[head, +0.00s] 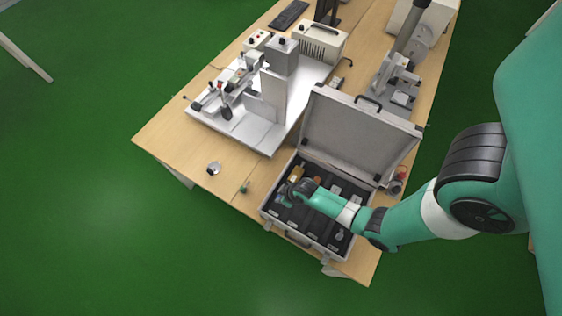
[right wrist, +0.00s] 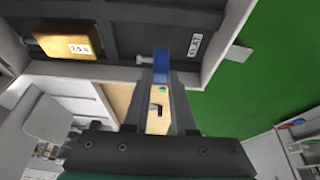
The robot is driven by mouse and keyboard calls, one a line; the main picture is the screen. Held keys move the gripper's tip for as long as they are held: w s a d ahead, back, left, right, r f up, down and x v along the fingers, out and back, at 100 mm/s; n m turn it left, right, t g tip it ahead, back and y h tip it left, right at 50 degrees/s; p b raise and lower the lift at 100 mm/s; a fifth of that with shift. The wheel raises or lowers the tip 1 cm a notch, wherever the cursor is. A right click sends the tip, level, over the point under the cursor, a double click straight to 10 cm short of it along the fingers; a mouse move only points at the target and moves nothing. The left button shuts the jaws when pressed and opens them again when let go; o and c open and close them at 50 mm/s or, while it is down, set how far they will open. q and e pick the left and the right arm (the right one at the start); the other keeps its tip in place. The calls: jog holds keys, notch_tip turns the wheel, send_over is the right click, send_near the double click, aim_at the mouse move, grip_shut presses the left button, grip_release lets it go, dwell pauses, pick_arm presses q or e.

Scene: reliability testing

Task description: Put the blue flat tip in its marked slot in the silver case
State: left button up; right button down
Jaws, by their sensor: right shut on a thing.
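The silver case (head: 268,214) stands open at the table's front corner, its lid raised at the back. Its dark insert also shows in the right wrist view (right wrist: 122,40), with a white label reading FLAT (right wrist: 195,44). My right gripper (head: 284,199) is over the left part of the case. In the right wrist view, its fingers (right wrist: 160,85) are shut on the blue flat tip (right wrist: 162,66), which is beside the FLAT label. I cannot tell whether the tip touches the insert. My left gripper is not in view.
A yellow block (right wrist: 70,46) with a white label lies in the insert, left of the tip. A small metal part (head: 213,168) and a small green thing (head: 245,188) are on the table left of the case. A test machine (head: 268,95) stands behind.

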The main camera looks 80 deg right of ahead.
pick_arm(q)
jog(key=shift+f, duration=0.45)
pick_arm(e)
jog(key=shift+f, duration=1)
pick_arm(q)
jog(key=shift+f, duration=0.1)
pick_arm(e)
jog(key=shift+f, duration=0.1)
jog(key=c, duration=0.7)
grip_release()
jog(key=shift+c, duration=0.2)
jog(key=shift+s, duration=0.1)
jog(key=shift+r, duration=0.25)
pick_arm(q)
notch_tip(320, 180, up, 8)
jog(key=p, duration=0.7)
pick_arm(e)
jog(key=v, duration=1.1)
jog(key=shift+r, duration=0.35)
